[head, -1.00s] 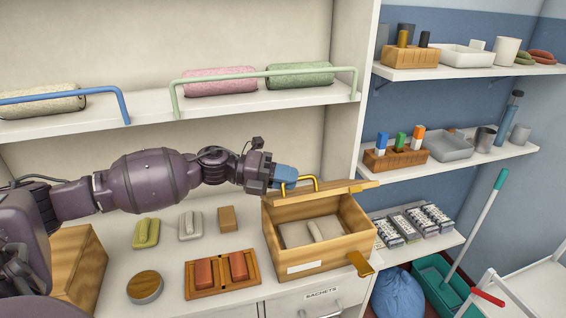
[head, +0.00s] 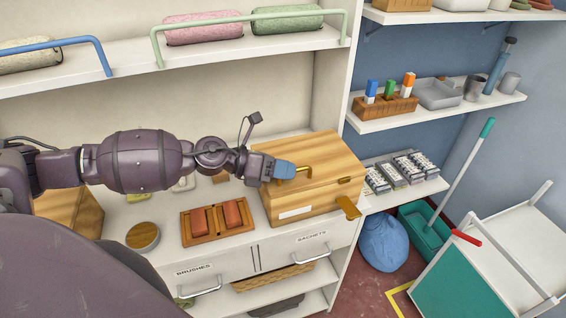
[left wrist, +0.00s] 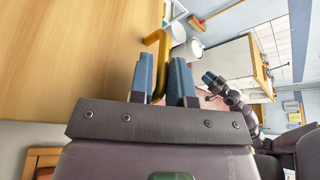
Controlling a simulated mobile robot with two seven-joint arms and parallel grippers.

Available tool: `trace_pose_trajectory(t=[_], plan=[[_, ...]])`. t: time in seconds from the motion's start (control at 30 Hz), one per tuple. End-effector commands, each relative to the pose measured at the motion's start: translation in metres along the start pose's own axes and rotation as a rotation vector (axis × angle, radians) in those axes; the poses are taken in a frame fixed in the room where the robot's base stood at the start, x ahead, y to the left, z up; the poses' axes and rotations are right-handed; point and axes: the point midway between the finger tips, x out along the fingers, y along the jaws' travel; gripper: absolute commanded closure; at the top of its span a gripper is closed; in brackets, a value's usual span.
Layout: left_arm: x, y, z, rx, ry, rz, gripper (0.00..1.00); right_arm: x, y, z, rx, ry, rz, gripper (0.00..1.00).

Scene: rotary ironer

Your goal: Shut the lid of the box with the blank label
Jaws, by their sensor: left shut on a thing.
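The wooden box (head: 284,207) with a blank white label (head: 297,212) on its front stands on the counter. Its lid (head: 318,156) now lies down over the top and hides the inside. I cannot tell whether a thin gap is left under the lid. My left gripper (head: 285,169) is shut on the lid's brass handle (head: 303,168). In the left wrist view the handle (left wrist: 157,50) is between the blue fingers. My right gripper (left wrist: 209,77) shows small in that view, away from the box, its jaws unclear.
A wooden tray (head: 216,220) with two reddish blocks and a round brush (head: 143,236) lie left of the box. A wooden tab (head: 348,207) sticks out at the box's front right. A shelf with a green rail (head: 250,18) runs above.

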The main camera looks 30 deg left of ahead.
Motion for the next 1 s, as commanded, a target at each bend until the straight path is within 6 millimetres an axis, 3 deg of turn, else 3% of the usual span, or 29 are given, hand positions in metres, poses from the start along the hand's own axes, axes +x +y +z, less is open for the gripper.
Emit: trace_pose_trajectory(t=[0.37, 0.4, 0.53, 1.0], plan=[[0.002, -0.003, -0.009, -0.008, 0.015, -0.009, 1.0, 0.004, 0.0, -0.007, -0.005, 0.013, -0.002, 0.63], [0.002, -0.003, -0.01, -0.008, 0.015, -0.009, 0.81, 0.004, 0.0, -0.008, -0.005, 0.016, -0.003, 0.63], [0.002, -0.002, -0.01, -0.008, 0.016, -0.008, 0.63, 0.005, 0.0, -0.012, -0.006, 0.024, -0.003, 0.63], [0.0, 0.001, -0.007, -0.004, 0.011, 0.0, 0.63, 0.002, 0.001, -0.005, -0.005, 0.011, -0.001, 0.63]])
